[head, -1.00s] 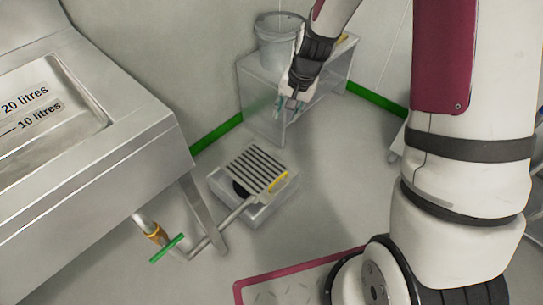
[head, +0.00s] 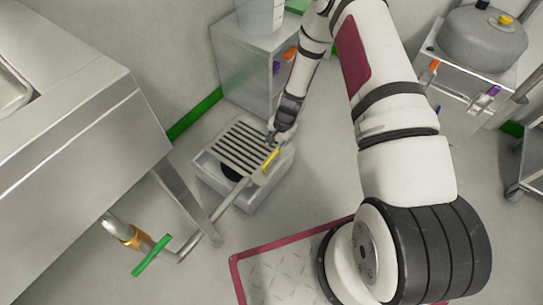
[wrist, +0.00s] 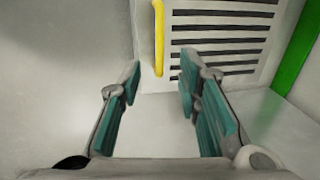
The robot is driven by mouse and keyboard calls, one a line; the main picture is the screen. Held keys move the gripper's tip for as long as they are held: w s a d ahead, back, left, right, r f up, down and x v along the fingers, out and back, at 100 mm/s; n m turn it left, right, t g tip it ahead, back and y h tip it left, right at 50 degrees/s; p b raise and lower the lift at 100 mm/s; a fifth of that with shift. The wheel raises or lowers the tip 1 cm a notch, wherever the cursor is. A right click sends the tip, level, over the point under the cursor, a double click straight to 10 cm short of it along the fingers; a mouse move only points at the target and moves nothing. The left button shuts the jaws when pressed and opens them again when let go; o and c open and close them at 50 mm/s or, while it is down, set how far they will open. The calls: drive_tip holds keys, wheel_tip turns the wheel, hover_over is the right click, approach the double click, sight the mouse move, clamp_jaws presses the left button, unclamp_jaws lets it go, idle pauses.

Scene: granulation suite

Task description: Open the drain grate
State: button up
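The drain grate (head: 240,148) is a slotted metal plate over a raised square drain box (head: 245,198) on the floor. A dark round opening (head: 231,172) shows under its near edge. A yellow handle (head: 270,160) runs along the grate's right side. In the wrist view the handle (wrist: 158,38) stands upright beside the slotted grate (wrist: 222,38). My gripper (head: 272,140) is just above the handle side of the grate. In the wrist view my gripper (wrist: 160,80) is open, its teal-padded fingers apart, with the handle beyond the tips and nothing between them.
A pipe with a green valve lever (head: 151,256) runs into the drain box from the steel bench (head: 85,150) at left. A steel cabinet (head: 245,75) holding a bucket (head: 260,14) stands behind. A red-edged floor plate (head: 290,272) lies in front. Floor right of the drain is clear.

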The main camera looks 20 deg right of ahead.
sight(271, 157)
drive_tip(key=f+b, duration=0.1)
drive_tip(key=f, duration=0.2)
drive_tip(key=w+a+f+b, duration=0.1)
drive_tip(key=f, duration=0.3)
drive_tip(key=f+b, duration=0.2)
drive_tip(key=f, duration=0.2)
drive_tip(key=shift+w+a, duration=0.15)
drive_tip(key=shift+w, duration=0.2)
drive_tip(key=shift+r, duration=0.1)
clamp_jaws()
